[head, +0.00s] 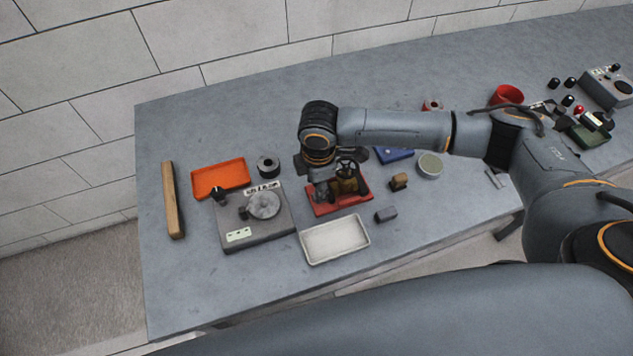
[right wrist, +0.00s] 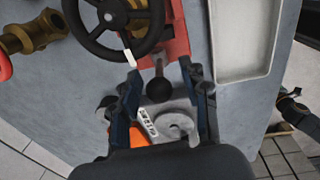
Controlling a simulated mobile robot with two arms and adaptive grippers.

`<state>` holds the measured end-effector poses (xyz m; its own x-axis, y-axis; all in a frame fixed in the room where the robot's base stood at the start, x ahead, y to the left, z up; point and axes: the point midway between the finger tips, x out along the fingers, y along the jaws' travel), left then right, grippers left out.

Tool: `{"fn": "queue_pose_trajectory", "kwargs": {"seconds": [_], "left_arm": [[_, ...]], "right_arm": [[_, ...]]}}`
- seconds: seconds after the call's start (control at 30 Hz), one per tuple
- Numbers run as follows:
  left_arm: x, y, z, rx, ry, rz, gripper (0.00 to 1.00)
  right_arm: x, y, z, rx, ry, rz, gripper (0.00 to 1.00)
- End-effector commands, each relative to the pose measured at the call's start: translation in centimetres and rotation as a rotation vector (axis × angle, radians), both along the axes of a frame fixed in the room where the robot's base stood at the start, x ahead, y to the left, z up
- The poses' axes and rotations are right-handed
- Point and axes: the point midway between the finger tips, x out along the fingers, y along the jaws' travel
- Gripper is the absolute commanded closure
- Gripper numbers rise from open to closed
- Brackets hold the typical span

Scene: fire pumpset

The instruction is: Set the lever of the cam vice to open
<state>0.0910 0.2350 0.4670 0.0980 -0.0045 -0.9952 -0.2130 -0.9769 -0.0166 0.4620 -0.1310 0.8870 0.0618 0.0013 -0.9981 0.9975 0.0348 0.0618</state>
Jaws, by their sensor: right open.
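The cam vice is most likely the red base (head: 325,208) in the middle of the bench, with a brass valve and black handwheel (right wrist: 112,22) on it. In the right wrist view a lever with a dark ball knob (right wrist: 158,90) sticks out from the red base (right wrist: 176,45). My right gripper (right wrist: 159,73) is open, with one finger on each side of this lever; I see no clear contact. In the head view my right gripper (head: 322,189) is low over the left part of the red base, and the lever is mostly hidden. My left gripper is not in view.
A grey plate with a round disc (head: 263,205) stands close on the left, the orange tray (head: 205,183) behind it. A white tray (head: 335,242) lies in front. A wooden bar (head: 172,200) lies far left. A blue tray (head: 394,154) and round tin (head: 430,165) are at right.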

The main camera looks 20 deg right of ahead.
Motion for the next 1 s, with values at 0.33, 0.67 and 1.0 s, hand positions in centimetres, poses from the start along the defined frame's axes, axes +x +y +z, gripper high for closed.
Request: {"fn": "queue_pose_trajectory", "kwargs": {"seconds": [0.33,0.67,1.0], "left_arm": [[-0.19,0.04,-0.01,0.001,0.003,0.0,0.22],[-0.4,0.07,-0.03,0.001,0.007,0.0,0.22],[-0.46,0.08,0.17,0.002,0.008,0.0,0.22]], "right_arm": [[0.0,0.04,-0.3,0.001,-0.001,0.001,0.61],[0.01,0.02,-0.27,0.0,0.0,0.0,1.0],[0.09,0.04,-0.17,0.001,0.012,-0.001,1.0]]}}
